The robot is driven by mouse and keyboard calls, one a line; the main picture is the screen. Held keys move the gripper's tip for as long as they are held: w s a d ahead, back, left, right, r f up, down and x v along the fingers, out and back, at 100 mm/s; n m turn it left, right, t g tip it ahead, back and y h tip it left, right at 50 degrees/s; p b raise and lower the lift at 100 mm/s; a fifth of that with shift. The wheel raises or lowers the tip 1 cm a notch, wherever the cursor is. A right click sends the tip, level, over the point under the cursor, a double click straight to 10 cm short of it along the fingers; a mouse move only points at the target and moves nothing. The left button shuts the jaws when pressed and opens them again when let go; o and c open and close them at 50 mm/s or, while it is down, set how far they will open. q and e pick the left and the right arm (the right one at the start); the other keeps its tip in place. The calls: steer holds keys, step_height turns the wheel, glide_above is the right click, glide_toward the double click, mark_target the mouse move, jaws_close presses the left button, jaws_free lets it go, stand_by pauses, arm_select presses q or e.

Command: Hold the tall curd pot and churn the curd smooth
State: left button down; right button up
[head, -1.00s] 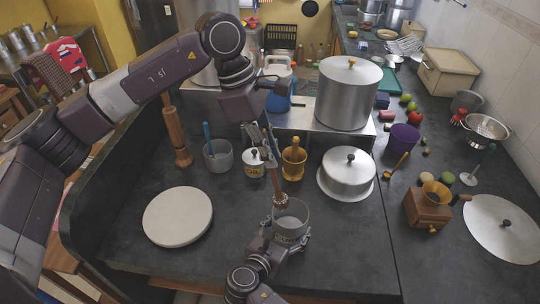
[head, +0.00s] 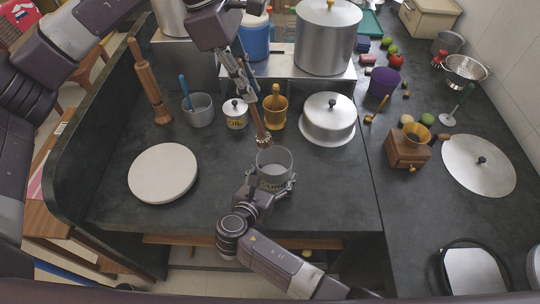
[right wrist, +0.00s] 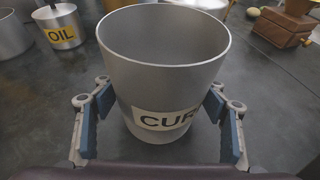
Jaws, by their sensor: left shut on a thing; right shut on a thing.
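My right gripper (right wrist: 158,108) is shut around the pot's lower sides, one finger on each side. My left gripper (head: 248,92) is above and behind the pot, shut on a wooden churn (head: 261,125). The churn hangs slightly tilted, its ridged head at the pot's back rim. No churn shows inside the pot in the right wrist view. The curd cannot be made out.
Behind stand a grey cup with a blue handle (head: 200,112), an oil pot (head: 235,118), a brass mortar (head: 274,113) and a lidded steel pot (head: 327,122). A white round board (head: 163,173) lies left. A wooden grinder (head: 406,148) stands right. Counter around the pot is clear.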

mark_target(267, 183)
steer(key=o, duration=1.7)
steer(key=v, duration=0.7)
steer(key=shift+s+a, duration=0.15)
steer(key=shift+s, duration=0.05)
